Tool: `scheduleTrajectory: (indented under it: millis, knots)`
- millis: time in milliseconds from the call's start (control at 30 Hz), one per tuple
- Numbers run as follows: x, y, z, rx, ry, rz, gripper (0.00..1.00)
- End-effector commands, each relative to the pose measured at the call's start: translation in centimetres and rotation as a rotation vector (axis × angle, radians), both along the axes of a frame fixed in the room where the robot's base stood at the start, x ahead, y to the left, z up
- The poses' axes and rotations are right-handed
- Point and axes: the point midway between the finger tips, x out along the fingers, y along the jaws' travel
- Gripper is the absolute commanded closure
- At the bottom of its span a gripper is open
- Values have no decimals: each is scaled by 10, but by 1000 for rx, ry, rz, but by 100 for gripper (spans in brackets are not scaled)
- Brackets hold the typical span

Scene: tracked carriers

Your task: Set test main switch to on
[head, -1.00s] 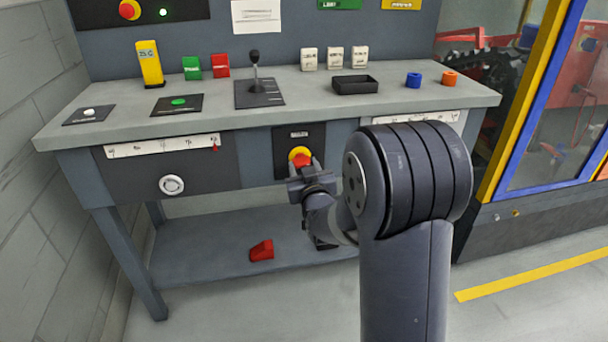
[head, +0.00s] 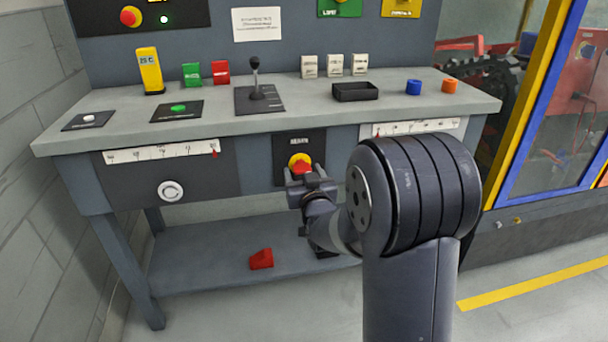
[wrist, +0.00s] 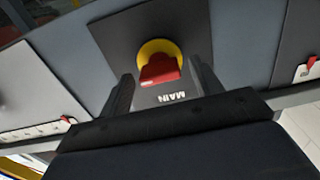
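The main switch is a red handle (wrist: 160,70) on a yellow disc (wrist: 158,48), set on a dark plate marked MAIN, upside down in the wrist view. In the head view the switch (head: 300,161) is on the bench front. My gripper (head: 304,174) is just in front of it, hiding its lower part. In the wrist view my gripper (wrist: 162,76) is open, with one finger on each side of the red handle and a visible gap to each. I cannot read the switch's on or off marks.
The bench top (head: 310,108) above holds a lever (head: 256,85), a black tray (head: 355,91) and several coloured blocks. A round white dial (head: 171,191) is on the front at left. A red block (head: 262,259) lies on the lower shelf. A yellow-blue framed enclosure (head: 540,110) stands at right.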

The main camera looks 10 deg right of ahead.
Motion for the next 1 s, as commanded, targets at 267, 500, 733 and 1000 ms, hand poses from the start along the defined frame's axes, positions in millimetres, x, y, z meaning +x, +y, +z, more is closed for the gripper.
scheduleTrajectory:
  millis: [267,500,733,1000]
  knots:
    - [-1,0,0,0,1,0,36]
    - [-24,0,1,0,1,0,36]
    - [-67,0,1,0,3,0,36]
    - [-102,0,0,0,1,0,36]
